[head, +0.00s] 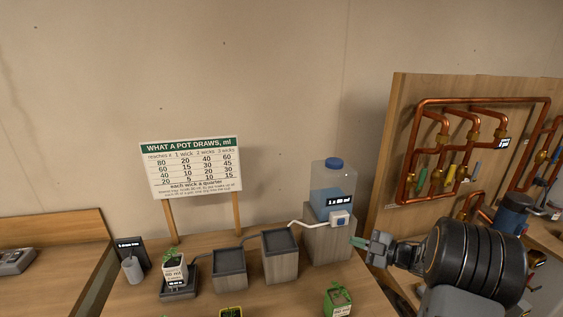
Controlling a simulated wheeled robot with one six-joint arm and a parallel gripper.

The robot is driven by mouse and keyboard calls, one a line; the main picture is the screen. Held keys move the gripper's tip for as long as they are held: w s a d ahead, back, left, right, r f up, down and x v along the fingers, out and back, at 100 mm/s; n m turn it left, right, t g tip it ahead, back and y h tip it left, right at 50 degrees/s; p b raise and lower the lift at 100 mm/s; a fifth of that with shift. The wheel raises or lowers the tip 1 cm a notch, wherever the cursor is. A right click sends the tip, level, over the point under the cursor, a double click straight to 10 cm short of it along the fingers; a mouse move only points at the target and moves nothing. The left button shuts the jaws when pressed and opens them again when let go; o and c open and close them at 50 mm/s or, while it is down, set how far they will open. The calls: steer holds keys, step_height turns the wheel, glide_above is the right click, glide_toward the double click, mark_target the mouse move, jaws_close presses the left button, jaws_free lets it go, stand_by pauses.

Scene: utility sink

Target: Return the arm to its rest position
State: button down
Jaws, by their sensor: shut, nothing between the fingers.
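My gripper (359,242) is at the lower right, its grey body pointing left from my black arm. Its greenish fingertips are together with nothing visible between them. They appear just in front of or beside the grey block (326,236) that carries a clear water bottle (333,180) with a blue cap. Whether they touch the block cannot be told.
Stepped grey trays (280,241) and a labelled pot (174,270) stand on the wooden table. A green pot (338,299) sits at the front edge. A sign (191,167) stands behind. A board with copper pipes (405,140) rises at the right, behind my arm.

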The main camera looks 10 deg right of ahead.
steer(key=w+d+f+m+t+h, duration=0.25)
steer(key=d+f+m+h, duration=0.25)
steer(key=d+m+h, duration=0.6)
steer(key=s+r+m+g+h, duration=0.1)
steer(key=s+m+g+h, duration=0.5)
steer(key=s, duration=0.1)
steer(key=s+a+r+m+g+y, duration=0.1)
steer(key=s+a+r, duration=0.3)
steer(key=s+a, duration=0.4)
steer(key=s+a+r+m+g+y, duration=0.1)
steer(key=s+a+r+y, duration=0.2)
steer(key=a, duration=1.1)
steer(key=s+r, duration=0.2)
steer(key=s, duration=0.3)
steer(key=shift+a+r+m+g, duration=0.15)
steer(key=shift+a+m+g, duration=0.15)
steer(key=shift+g, duration=0.05)
